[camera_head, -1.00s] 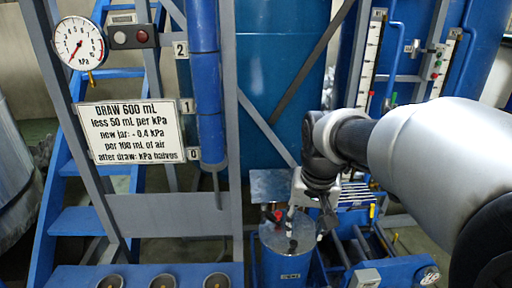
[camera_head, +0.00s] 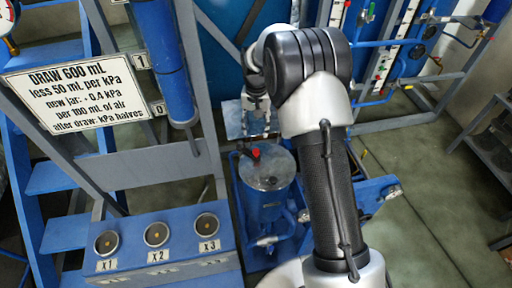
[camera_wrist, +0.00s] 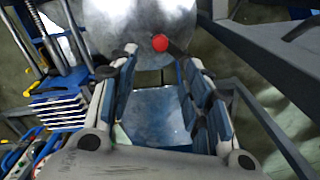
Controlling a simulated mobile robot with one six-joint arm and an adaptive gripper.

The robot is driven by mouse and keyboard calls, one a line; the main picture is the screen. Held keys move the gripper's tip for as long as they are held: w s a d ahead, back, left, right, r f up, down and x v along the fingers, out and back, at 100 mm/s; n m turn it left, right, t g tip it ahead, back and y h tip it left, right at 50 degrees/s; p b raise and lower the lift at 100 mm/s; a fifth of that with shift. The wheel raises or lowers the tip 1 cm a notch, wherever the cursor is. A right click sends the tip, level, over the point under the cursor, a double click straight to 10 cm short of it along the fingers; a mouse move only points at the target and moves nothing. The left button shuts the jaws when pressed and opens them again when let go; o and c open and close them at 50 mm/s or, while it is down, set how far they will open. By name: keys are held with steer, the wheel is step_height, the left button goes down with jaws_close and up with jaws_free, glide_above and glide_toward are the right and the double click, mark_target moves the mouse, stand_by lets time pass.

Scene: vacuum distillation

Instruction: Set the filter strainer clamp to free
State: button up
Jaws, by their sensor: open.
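The filter strainer appears to be the blue cylinder (camera_head: 268,208) with a round metal lid (camera_head: 272,176), standing low in the middle of the head view. A red knob (camera_head: 256,153) with a dark lever beside it sits at the lid's far left edge; this looks like the clamp. In the wrist view the red knob (camera_wrist: 160,42) shows just beyond my fingertips, against the lid (camera_wrist: 130,22). My gripper (camera_head: 257,125) is over the far side of the lid, partly hidden by my arm. Its fingers (camera_wrist: 158,60) are spread, with nothing held between them.
A metal plate (camera_wrist: 158,118) lies below my fingers. A blue step with round buttons (camera_head: 156,235) stands at left, below a sign (camera_head: 75,90). Grey frame posts (camera_head: 190,70) rise close left of the gripper. Open floor (camera_head: 430,190) lies at right.

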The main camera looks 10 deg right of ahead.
mark_target(256, 151)
step_height(256, 151, down, 12)
steer(key=shift+f+b, duration=0.15)
steer(key=shift+b, duration=0.25)
steer(key=shift+c, duration=0.6)
jaws_close()
